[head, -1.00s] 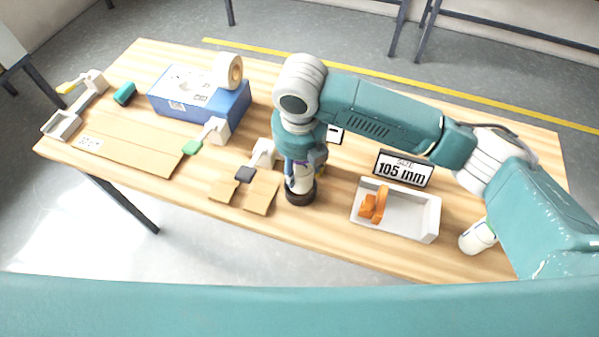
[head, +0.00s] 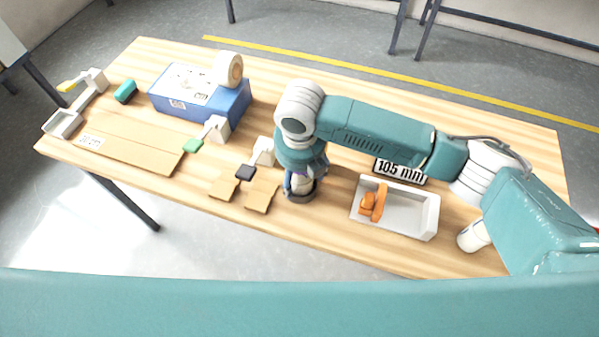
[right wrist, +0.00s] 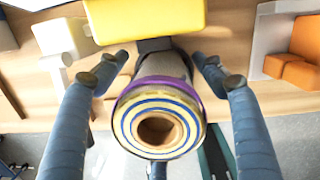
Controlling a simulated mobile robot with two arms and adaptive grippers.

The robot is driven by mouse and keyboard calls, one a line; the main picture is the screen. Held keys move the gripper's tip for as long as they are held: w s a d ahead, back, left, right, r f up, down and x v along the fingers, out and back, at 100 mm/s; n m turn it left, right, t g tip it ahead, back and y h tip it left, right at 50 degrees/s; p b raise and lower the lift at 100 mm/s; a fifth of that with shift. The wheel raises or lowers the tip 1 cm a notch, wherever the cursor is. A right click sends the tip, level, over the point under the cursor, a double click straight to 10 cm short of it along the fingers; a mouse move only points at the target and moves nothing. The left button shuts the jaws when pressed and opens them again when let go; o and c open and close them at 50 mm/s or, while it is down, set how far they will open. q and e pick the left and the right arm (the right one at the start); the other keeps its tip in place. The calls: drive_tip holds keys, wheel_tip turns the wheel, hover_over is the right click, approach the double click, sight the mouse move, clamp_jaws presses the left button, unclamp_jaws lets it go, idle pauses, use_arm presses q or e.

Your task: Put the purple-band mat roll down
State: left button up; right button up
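The purple-band mat roll (right wrist: 160,118) stands upright in the right wrist view, its ringed end and open core facing the camera. A purple band circles its near end. In the head view the roll (head: 301,184) shows partly below my right wrist, with a dark foot on the table near the front edge. My right gripper (right wrist: 160,58) has one finger on each side of the roll. Narrow gaps show between fingertips and roll, so it looks open around it. In the head view the wrist hides most of the fingers. My left gripper is not in view.
A white tray (head: 425,214) with orange pieces stands right of the roll. Cardboard pieces (head: 262,192) and a dark-tipped clamp (head: 246,171) are close on its left. A 105 mm sign (head: 401,171) stands behind the tray. A blue box (head: 230,105) stands farther left. A white cylinder (head: 473,237) stands at right.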

drive_tip(key=shift+r, duration=0.1)
drive_tip(key=r, duration=0.4)
drive_tip(key=s+r+b, duration=0.1)
drive_tip(key=r, duration=0.3)
drive_tip(key=r+b, duration=0.1)
drive_tip(key=r, duration=0.3)
drive_tip(key=shift+s, duration=0.2)
